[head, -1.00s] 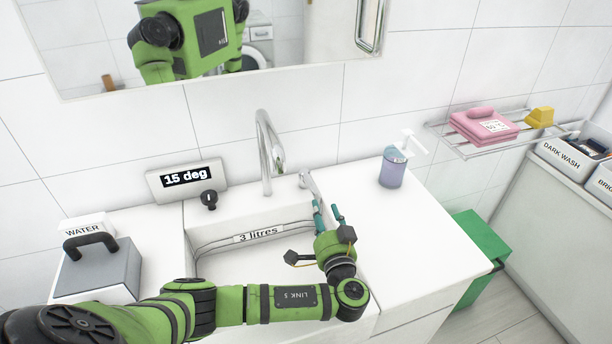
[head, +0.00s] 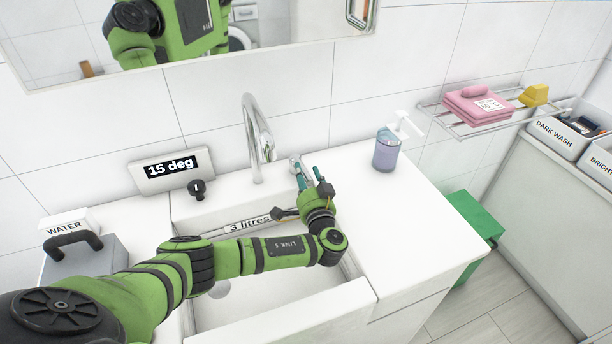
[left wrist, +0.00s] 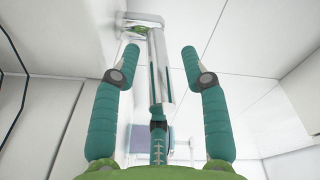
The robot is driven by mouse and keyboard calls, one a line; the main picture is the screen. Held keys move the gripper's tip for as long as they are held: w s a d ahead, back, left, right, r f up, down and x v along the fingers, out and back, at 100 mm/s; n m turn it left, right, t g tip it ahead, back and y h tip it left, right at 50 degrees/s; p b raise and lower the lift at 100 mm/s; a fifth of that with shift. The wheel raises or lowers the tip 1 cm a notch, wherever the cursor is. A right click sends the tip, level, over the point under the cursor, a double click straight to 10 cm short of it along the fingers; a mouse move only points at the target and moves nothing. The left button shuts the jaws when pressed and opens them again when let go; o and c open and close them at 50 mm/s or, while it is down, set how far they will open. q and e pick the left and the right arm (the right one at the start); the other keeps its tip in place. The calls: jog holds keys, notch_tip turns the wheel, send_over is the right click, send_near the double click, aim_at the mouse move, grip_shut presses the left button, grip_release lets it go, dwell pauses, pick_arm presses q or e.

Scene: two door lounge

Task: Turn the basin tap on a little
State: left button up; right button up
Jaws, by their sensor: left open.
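The basin tap has a tall curved chrome spout (head: 258,140) at the back of the white basin (head: 340,308). A small chrome tap lever (head: 294,162) stands right of the spout, partly hidden by my gripper in the head view. My left gripper (head: 309,177) is open at the lever, over the basin's right edge. In the left wrist view the chrome lever (left wrist: 159,70) lies between the two teal fingers of the left gripper (left wrist: 160,52), with gaps on both sides. I cannot tell whether any finger touches it. My right gripper is not in view.
A soap dispenser (head: 386,152) stands on the counter to the right. The mirror (head: 290,40) hangs above.

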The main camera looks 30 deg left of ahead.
pick_arm(q)
grip_shut()
jog(key=w+n+g+y+b, duration=0.1)
jog(key=b, duration=0.2)
jog(key=w+d+n+g+y+b, duration=0.1)
jog(key=n+g+y+b, duration=0.1)
jog(key=b, duration=0.2)
jog(key=w+n+g+y+b, duration=0.1)
jog(key=g+b, duration=0.1)
jog(key=b, duration=0.2)
jog(key=shift+d+f, duration=0.1)
jog(key=shift+d, duration=0.2)
jog(key=shift+n+g+b, duration=0.3)
jog(key=shift+g+b, duration=0.1)
jog(key=shift+b, duration=0.1)
jog(key=shift+w+r+y, duration=0.1)
jog(key=shift+r+y, duration=0.15)
jog(key=shift+y, duration=0.05)
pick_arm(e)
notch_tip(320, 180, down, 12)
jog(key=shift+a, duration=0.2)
pick_arm(q)
grip_release()
jog(key=shift+f, duration=0.1)
